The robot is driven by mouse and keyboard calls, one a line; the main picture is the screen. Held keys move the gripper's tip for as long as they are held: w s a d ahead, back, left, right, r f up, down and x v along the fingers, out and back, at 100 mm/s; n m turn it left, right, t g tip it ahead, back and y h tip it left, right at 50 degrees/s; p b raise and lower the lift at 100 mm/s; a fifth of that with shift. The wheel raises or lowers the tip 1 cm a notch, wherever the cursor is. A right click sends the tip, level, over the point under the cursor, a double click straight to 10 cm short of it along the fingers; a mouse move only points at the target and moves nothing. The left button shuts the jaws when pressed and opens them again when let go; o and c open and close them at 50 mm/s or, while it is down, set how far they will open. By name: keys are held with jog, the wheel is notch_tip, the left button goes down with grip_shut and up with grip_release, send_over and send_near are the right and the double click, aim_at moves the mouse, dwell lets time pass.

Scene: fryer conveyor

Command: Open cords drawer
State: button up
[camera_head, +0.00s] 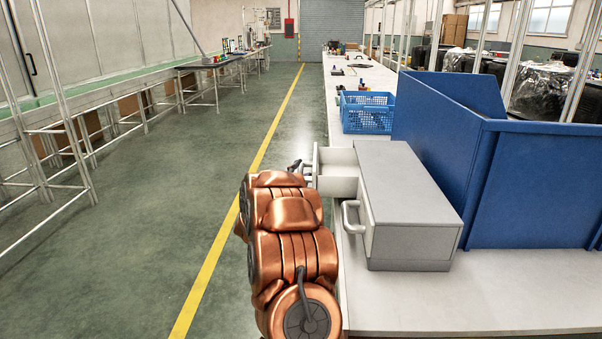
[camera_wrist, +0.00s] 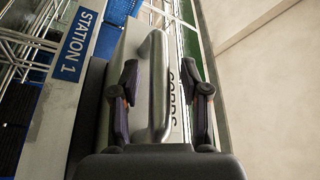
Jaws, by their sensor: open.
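The grey cabinet (camera_head: 412,190) stands on the white bench. Its far drawer (camera_head: 336,168) sticks out to the left with its interior showing. In the wrist view, a drawer front (camera_wrist: 139,75) bears the label CORDS (camera_wrist: 188,90) and a grey bar handle (camera_wrist: 155,85). My gripper (camera_wrist: 165,100) is open, with one finger on each side of this handle; whether either finger touches it I cannot tell. In the head view, my gripper (camera_head: 297,166) is mostly hidden by my copper arm, beside the far drawer's handle (camera_head: 308,173).
The near drawer, with its handle (camera_head: 350,217), is shut. A blue partition (camera_head: 500,170) stands right of the cabinet, and a blue basket (camera_head: 367,113) sits behind it. The floor (camera_head: 140,240) left of the bench is clear. A STATION 1 sign (camera_wrist: 77,45) shows in the wrist view.

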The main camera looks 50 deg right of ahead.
jog(key=v, duration=1.2)
dwell(0.6)
